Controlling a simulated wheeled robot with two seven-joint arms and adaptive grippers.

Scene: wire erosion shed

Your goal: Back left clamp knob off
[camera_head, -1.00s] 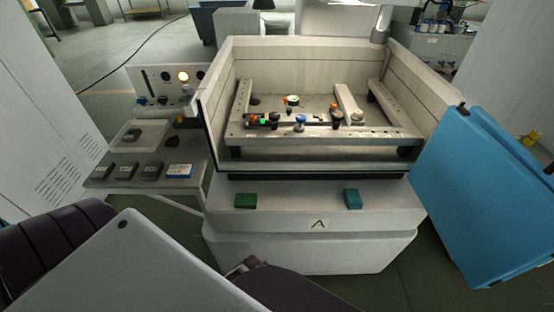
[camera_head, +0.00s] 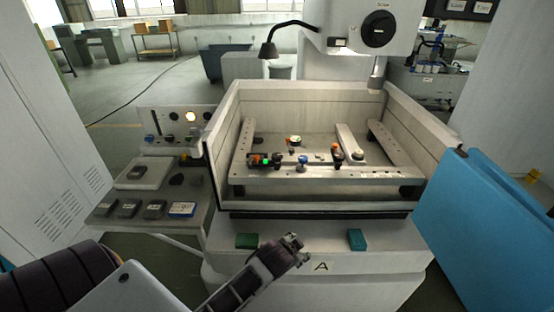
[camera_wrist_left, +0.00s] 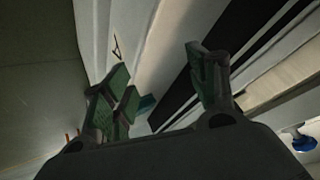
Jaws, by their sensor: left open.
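The open machine tank (camera_head: 330,98) holds a frame (camera_head: 240,151) with several small knobs and clamps. Toward its back left are a round part (camera_head: 295,140) with a coloured top and a small dark part beside it. In front of them are a black knob (camera_head: 278,160) and a blue knob (camera_head: 303,161). I cannot tell surely which is the back left clamp knob. My left gripper (camera_head: 293,242) is outside the tank, before its front wall, apart from every knob. In the left wrist view its green-padded fingers (camera_wrist_left: 163,92) are spread and empty. My right gripper is out of view.
The tank's front wall edge and the ledge with a green block (camera_head: 247,241) and a teal block (camera_head: 357,239) lie near my left gripper. A control panel (camera_head: 165,120) stands left, a blue panel (camera_head: 480,230) right. A machine head (camera_head: 365,30) hangs above the back.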

